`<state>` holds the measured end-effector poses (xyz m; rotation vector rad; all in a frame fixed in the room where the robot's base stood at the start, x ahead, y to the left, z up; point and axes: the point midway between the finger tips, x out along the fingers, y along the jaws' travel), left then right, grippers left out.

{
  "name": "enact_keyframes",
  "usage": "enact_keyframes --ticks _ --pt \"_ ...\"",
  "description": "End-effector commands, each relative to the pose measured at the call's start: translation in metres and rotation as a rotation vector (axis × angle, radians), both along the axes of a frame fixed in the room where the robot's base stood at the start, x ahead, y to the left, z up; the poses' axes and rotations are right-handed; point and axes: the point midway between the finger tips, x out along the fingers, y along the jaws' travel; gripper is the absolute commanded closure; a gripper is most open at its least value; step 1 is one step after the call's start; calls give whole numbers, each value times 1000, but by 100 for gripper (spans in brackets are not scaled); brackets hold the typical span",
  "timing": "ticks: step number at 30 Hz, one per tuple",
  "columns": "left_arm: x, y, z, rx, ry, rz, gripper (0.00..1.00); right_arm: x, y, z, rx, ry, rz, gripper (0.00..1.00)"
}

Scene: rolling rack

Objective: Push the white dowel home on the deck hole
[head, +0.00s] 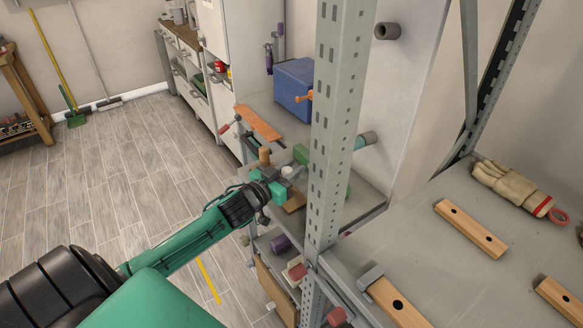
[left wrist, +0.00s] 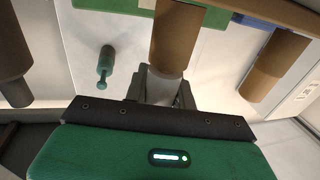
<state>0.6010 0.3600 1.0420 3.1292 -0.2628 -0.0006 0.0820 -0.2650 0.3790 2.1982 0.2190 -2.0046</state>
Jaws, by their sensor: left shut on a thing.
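My left gripper (head: 280,182) reaches in from the left to the rolling rack's deck (head: 368,190), left of the perforated upright. In the left wrist view (left wrist: 165,95) its fingers are shut on a short white dowel (left wrist: 164,84). A white bit of it shows at the gripper in the head view (head: 291,172). In the left wrist view, a brown cylinder (left wrist: 178,40) lies in line with the white dowel, and I cannot tell whether they touch. The deck hole is hidden. My right gripper is not in view.
The grey upright (head: 340,120) stands close right of the gripper. A blue box (head: 294,90) and an orange strip (head: 259,123) lie beyond. Holed wooden bars (head: 470,228) and a glove (head: 512,186) lie on the right shelf.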

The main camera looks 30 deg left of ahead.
Motion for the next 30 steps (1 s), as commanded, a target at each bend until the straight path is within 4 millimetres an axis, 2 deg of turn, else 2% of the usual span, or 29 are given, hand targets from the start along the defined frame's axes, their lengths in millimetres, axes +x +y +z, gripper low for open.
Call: enact_keyframes --ticks 13,14,17,26,30 --pt "0 0 -9 1 0 0 96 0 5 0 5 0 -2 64" --pt "0 0 -9 1 0 0 72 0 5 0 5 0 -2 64" --pt "0 0 -8 1 0 0 53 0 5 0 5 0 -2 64" --pt "0 0 -8 2 0 0 52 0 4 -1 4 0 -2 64" --pt "0 0 -11 3 -1 -1 52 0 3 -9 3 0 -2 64"
